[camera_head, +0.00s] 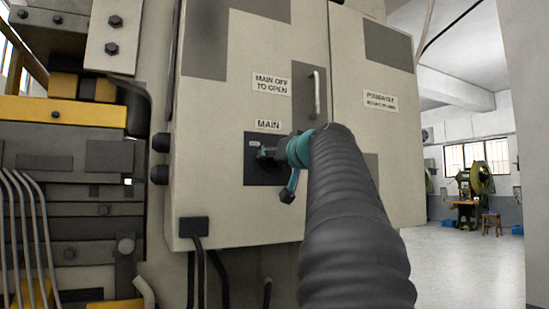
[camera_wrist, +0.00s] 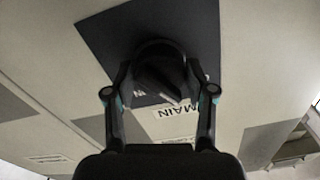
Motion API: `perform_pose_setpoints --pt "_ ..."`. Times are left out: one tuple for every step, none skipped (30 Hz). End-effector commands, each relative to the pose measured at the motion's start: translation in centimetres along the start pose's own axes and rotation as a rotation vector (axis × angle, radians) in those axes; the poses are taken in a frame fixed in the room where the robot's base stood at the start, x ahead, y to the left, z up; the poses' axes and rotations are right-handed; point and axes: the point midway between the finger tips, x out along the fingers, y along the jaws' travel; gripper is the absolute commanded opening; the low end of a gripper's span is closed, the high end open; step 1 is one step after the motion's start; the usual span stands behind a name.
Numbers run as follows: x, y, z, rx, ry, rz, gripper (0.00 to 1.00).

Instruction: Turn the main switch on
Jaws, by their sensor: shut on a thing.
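The main switch (camera_wrist: 158,72) is a dark rotary knob on a dark square plate (camera_head: 256,174), under a "MAIN" label (camera_head: 268,125) on a beige cabinet door. In the head view my gripper (camera_head: 268,154) is at the plate and hides much of the knob. In the wrist view my gripper (camera_wrist: 158,88) has a finger on either side of the knob and is shut on it. The knob's handle lies at a slant in that view. Its exact position marking is too dark to read.
The cabinet (camera_head: 225,110) has a door handle (camera_head: 317,94) above right of the switch and a "MAIN OFF TO OPEN" label (camera_head: 272,84). Dark cables (camera_head: 199,270) hang below it. Machinery (camera_head: 65,160) stands close on the left. Open floor (camera_head: 470,262) lies to the right.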

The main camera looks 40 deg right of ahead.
Motion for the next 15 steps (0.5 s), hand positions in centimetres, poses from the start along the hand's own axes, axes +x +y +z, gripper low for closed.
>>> perform_pose_setpoints --pt "-0.01 -0.07 -0.17 0.043 0.001 0.0 0.2" --pt "0.0 -0.06 -0.17 0.072 0.001 0.0 0.2" --pt "0.0 -0.06 -0.17 0.11 0.0 0.0 0.2" --pt "0.0 -0.06 -0.18 0.139 0.0 0.0 0.2" --pt "0.0 -0.07 -0.19 0.167 0.001 0.0 0.2" --pt "0.0 -0.07 -0.2 0.206 0.001 0.0 0.2" --pt "0.01 -0.07 -0.21 0.234 0.001 0.0 0.2" --pt "0.01 -0.07 -0.2 0.263 0.001 0.0 0.2" --pt "0.03 -0.06 -0.2 0.301 0.001 -0.001 0.2" --pt "0.03 -0.05 -0.2 0.33 0.001 0.0 0.2" --pt "0.03 -0.05 -0.21 0.359 0.001 0.0 0.2" --pt "0.02 -0.06 -0.24 0.397 0.002 0.0 0.2" --pt "0.02 -0.06 -0.25 0.425 0.002 0.0 0.2" --pt "0.01 -0.05 -0.25 0.453 0.002 0.0 0.2" --pt "0.01 -0.05 -0.25 0.492 0.002 0.0 0.2"
